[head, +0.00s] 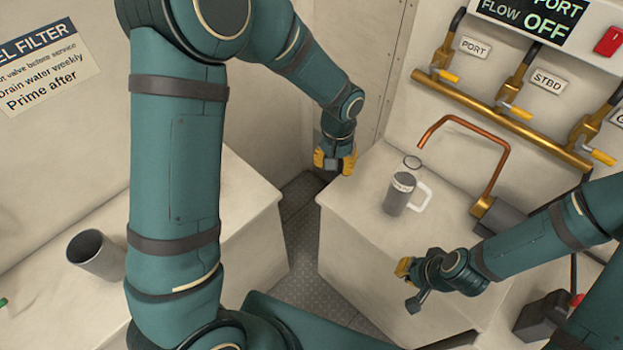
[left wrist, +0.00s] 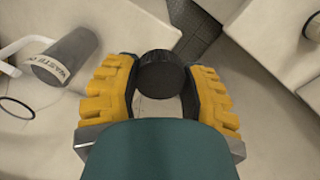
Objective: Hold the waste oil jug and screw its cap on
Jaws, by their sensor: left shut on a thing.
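The waste oil jug (head: 399,198) is a grey cylinder with a white handle and a label, upright on the right-hand counter. It also shows at the upper left of the left wrist view (left wrist: 72,55). My left gripper (head: 335,163) is over the counter's far left corner, left of the jug and apart from it. In the left wrist view its yellow fingers are shut on a round black cap (left wrist: 161,76). My right gripper (head: 409,284) is in front of the jug, near the counter's front edge, apart from it; its fingers look spread and empty.
A thin dark ring (head: 412,162) lies behind the jug. A copper pipe (head: 468,121) arches behind it to the right. Brass valves (head: 514,110) line the wall. A grey cup (head: 95,255) stands on the left counter (head: 235,200). A floor gap (head: 300,240) separates the counters.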

